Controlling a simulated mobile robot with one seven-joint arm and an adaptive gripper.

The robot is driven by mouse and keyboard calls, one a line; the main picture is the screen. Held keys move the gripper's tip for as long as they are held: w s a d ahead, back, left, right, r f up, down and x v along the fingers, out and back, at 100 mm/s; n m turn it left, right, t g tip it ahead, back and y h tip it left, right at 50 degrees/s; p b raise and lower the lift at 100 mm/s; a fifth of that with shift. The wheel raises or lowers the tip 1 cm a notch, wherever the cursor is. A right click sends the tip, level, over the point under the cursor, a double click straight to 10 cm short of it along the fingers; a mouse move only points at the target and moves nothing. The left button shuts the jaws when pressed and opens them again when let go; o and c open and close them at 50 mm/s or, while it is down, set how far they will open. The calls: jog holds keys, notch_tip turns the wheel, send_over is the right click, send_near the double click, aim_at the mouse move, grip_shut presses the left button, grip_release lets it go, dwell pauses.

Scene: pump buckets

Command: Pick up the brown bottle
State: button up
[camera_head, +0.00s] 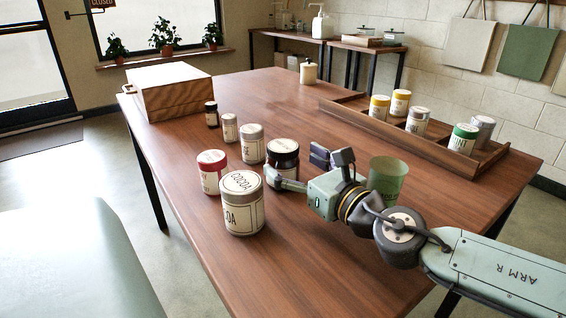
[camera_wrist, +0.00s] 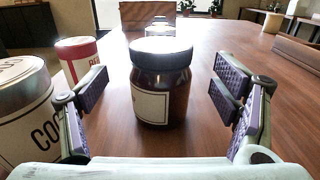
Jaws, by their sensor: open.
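A dark brown bottle with a black lid and a cream label (camera_head: 283,158) stands upright on the wooden table. It shows in the middle of the wrist view (camera_wrist: 165,88). My gripper (camera_head: 304,169) is open, with its purple-padded fingers spread to either side of the bottle in the wrist view (camera_wrist: 160,92). There is a visible gap on both sides, and neither finger appears to touch it. How far the bottle reaches between the fingers is hard to tell. A smaller dark brown bottle (camera_head: 211,114) stands farther back at the left.
A cocoa tin (camera_head: 243,212) and a red-lidded tin (camera_head: 211,178) stand close left of my gripper. Two pale tins (camera_head: 251,149) (camera_head: 230,128) stand behind. A green cup (camera_head: 386,178) is right of my gripper. A wooden tray (camera_head: 489,160) holds several tins; a wooden box (camera_head: 180,98) stands far left.

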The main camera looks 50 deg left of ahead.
jog(key=a, duration=0.4)
jog(key=shift+w+a+r+p, duration=0.2)
jog(key=shift+w+p, duration=0.05)
jog(key=shift+p, duration=0.05)
jog(key=c, duration=1.7)
